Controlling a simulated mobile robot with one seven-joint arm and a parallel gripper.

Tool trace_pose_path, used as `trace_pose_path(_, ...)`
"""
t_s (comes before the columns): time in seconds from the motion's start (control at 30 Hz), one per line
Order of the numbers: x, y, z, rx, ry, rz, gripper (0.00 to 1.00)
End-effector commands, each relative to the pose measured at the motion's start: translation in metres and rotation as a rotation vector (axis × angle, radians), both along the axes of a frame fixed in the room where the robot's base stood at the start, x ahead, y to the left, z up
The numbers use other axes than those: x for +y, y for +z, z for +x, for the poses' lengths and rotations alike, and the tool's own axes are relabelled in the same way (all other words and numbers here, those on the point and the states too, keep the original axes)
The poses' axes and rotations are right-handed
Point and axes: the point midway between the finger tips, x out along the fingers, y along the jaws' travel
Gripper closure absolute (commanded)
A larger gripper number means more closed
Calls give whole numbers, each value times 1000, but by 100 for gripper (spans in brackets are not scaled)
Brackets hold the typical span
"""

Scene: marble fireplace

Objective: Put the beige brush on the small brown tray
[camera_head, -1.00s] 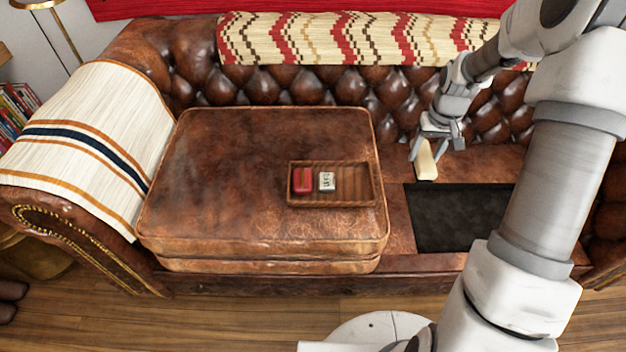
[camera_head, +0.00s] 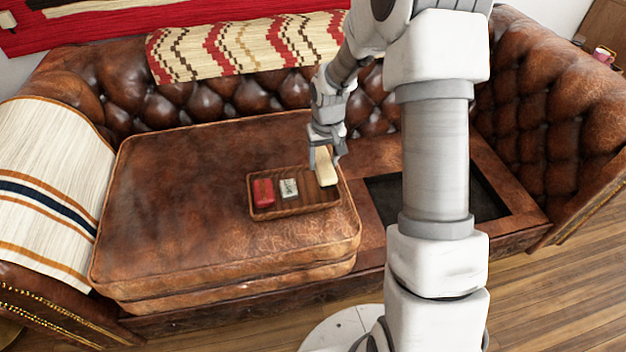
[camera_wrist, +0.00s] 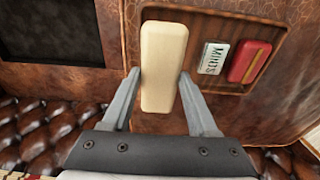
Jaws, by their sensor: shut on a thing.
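The beige brush (camera_head: 326,167) is a pale, rounded block held in my gripper (camera_head: 324,158). It also fills the middle of the wrist view (camera_wrist: 163,65), between the two fingers of my gripper (camera_wrist: 157,78). The small brown tray (camera_head: 290,210) is a rectangular tray lying on the sofa cushion. In the head view the brush overlaps the tray's right end. In the wrist view the brush covers part of the tray's edge (camera_wrist: 228,14) and looks raised above it. I cannot tell the exact height. A gap shows beside the left finger.
A red box (camera_head: 263,192) and a white box (camera_head: 289,188) sit in the tray's left and middle part. Its right part is bare. The leather cushion (camera_head: 190,200) surrounds the tray. A dark sunken panel (camera_head: 385,194) lies to the right.

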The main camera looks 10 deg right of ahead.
Motion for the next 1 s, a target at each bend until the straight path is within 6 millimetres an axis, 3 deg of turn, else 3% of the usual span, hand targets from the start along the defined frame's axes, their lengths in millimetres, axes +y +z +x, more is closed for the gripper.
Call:
trace_pose_path(0.17, 20, -13, 1, -1, 0, 0, 85)
trace_pose_path(0.27, 22, -17, 1, -1, -1, 0, 85)
trace_pose_path(0.53, 22, -54, 1, 0, -2, 0, 85)
trace_pose_path(0.93, 22, -58, 1, -1, -2, 0, 85)
trace_pose_path(0.97, 22, -57, 1, -1, -2, 0, 37)
trace_pose_path(1.0, 22, -57, 1, 0, -2, 0, 30)
